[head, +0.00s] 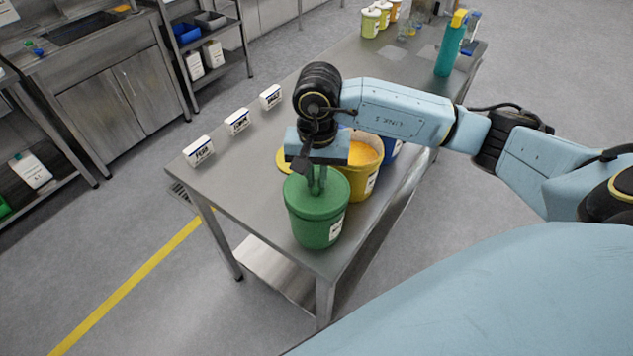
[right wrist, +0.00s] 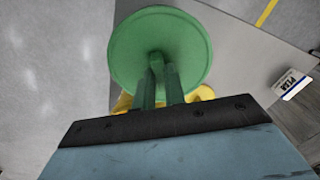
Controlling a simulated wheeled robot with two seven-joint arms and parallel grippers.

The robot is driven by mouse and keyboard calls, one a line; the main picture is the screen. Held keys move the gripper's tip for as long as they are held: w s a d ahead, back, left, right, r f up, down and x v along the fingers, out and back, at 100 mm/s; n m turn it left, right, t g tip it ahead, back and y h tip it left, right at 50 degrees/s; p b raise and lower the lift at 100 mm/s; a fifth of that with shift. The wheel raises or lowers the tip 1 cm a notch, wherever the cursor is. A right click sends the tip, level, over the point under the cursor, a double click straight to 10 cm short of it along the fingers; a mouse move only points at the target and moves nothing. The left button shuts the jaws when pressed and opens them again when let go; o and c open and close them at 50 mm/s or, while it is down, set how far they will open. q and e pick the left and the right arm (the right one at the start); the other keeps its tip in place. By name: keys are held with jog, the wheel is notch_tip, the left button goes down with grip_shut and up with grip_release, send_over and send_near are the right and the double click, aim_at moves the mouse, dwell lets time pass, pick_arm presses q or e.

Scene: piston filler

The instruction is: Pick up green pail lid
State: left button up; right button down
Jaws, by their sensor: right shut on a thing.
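The green pail (head: 318,229) stands near the table's front corner. The round green pail lid (head: 299,197) appears to sit on its rim; I cannot tell if there is a small gap. My right gripper (head: 317,188) reaches down from above and is shut on the lid's middle. In the right wrist view the lid (right wrist: 190,45) is a flat disc, with the gripper's fingertips (right wrist: 157,62) at its centre; the pail is hidden beneath it. The grip part between the fingers is mostly hidden. My left gripper is not in view.
A yellow pail (head: 358,184) with orange-yellow contents stands close behind, with a yellow lid (head: 284,160) beside it and a blue pail (head: 394,151) beyond. Label blocks (head: 237,121) line the table's left edge. A teal bottle (head: 450,48) and small tubs (head: 370,22) stand farther back.

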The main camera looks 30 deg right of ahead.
aim_at(316, 180)
notch_tip(316, 180, up, 8)
jog(key=m+p, duration=0.1)
jog(key=p, duration=0.1)
jog(key=m+p, duration=0.3)
jog(key=p, duration=0.1)
jog(key=shift+a+r+m+h, duration=0.15)
jog(key=shift+r+m+h, duration=0.15)
jog(key=shift+h, duration=0.1)
jog(key=shift+f+m+p, duration=0.6)
jog(key=shift+f+p, duration=0.05)
jog(key=shift+p, duration=0.05)
jog(key=shift+f+b, duration=0.85)
jog(key=shift+f, duration=0.9)
jog(key=shift+f+b, duration=0.65)
jog(key=shift+f, duration=0.25)
jog(key=shift+f+b, duration=0.65)
jog(key=shift+b, duration=0.05)
jog(key=shift+b, duration=0.5)
jog(key=shift+f+b, duration=0.2)
jog(key=shift+b, duration=0.5)
